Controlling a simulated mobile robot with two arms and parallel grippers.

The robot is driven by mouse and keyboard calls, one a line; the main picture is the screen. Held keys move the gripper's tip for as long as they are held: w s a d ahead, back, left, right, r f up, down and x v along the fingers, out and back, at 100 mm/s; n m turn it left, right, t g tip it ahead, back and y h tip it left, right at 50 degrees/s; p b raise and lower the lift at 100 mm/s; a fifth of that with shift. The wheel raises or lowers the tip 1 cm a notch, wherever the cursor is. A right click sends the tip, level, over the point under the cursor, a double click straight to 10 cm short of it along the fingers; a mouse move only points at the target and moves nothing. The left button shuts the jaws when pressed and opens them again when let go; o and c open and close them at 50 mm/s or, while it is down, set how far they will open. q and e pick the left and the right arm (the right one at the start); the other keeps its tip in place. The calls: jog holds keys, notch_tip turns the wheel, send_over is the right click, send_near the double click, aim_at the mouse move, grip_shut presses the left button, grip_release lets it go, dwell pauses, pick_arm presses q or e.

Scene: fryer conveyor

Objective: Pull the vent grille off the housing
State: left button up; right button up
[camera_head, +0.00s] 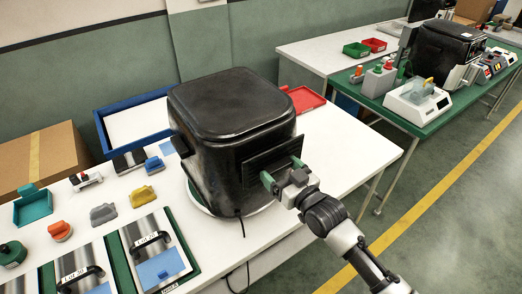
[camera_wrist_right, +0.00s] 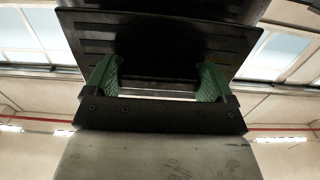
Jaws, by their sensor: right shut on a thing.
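The housing is a glossy black rounded box (camera_head: 215,150) on a round white base on the white table. The vent grille (camera_head: 262,160) is a black slatted panel at its front right side. My right gripper (camera_head: 283,174) has its green fingers at the front of the grille and is shut on it. In the right wrist view the slatted grille (camera_wrist_right: 160,32) fills the upper middle, and my right gripper (camera_wrist_right: 158,78) has a green finger at each side of its lower part. I cannot tell whether a gap parts the grille from the housing. My left gripper is out of view.
A blue-rimmed tray (camera_head: 102,130) and a red tray (camera_head: 304,99) lie behind the housing. Lidded panels (camera_head: 152,243), coloured blocks and a cardboard box (camera_head: 40,160) are at left. A dark cable hangs below the housing. The floor at right is open, up to a green bench (camera_head: 424,119).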

jog(key=shift+p+v, duration=0.55)
jog(key=shift+v, duration=0.25)
jog(key=shift+s+d+p, duration=0.3)
jog(key=shift+s+d, duration=0.1)
jog(key=shift+s, duration=0.15)
